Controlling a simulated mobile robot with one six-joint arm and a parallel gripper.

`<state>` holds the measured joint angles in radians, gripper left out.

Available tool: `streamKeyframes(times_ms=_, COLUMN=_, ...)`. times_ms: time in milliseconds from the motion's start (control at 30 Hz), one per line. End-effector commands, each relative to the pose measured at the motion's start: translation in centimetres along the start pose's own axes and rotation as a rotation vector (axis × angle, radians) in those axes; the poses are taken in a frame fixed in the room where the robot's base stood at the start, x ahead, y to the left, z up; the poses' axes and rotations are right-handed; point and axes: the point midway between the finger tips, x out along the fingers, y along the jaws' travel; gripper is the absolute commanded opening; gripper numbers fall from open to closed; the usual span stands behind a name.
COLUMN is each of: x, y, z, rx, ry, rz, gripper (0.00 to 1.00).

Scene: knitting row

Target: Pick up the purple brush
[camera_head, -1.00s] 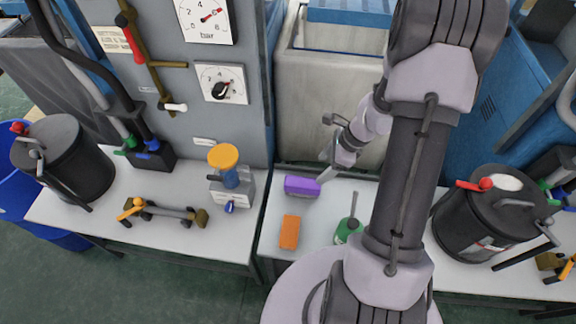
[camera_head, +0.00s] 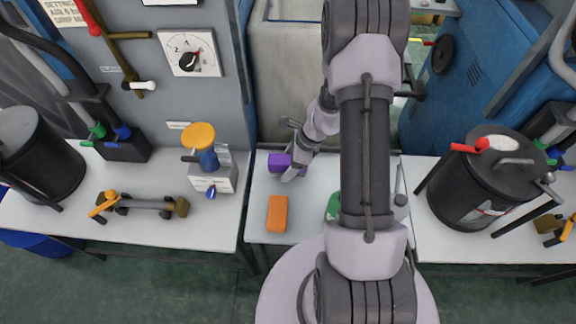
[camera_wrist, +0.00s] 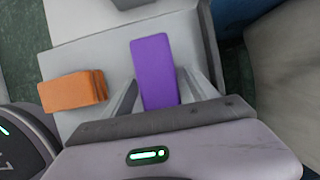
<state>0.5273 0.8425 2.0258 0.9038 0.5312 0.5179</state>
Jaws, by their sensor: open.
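The purple brush (camera_head: 279,163) is a plain purple block lying on the white table, toward its back edge. In the wrist view the purple brush (camera_wrist: 155,72) stands out between my gripper's two fingers, with its near end partly hidden by the gripper body. My gripper (camera_head: 291,165) is down at the brush, with one finger showing in front of it in the head view. In the wrist view my gripper (camera_wrist: 158,95) is open, its fingers on either side of the brush; a gap shows at the left finger. Contact on the right side is unclear.
An orange block (camera_head: 277,214) lies in front of the brush; it also shows left of my gripper in the wrist view (camera_wrist: 73,91). A green object (camera_head: 333,206) is partly behind my arm. A black canister (camera_head: 488,180) stands right. A yellow-topped device (camera_head: 205,150) stands left.

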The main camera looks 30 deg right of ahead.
Motion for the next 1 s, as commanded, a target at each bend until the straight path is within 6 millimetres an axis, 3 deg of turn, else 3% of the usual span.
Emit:
streamKeyframes(times_ms=700, x=0.42, y=0.01, z=-0.19, rx=0.0, ry=0.0, rz=0.0, gripper=0.67)
streamKeyframes(times_ms=767, x=0.42, y=0.01, z=-0.19, rx=0.0, ry=0.0, rz=0.0, gripper=0.59)
streamKeyframes(times_ms=1000, x=0.42, y=0.02, z=-0.19, rx=0.0, ry=0.0, rz=0.0, gripper=0.12)
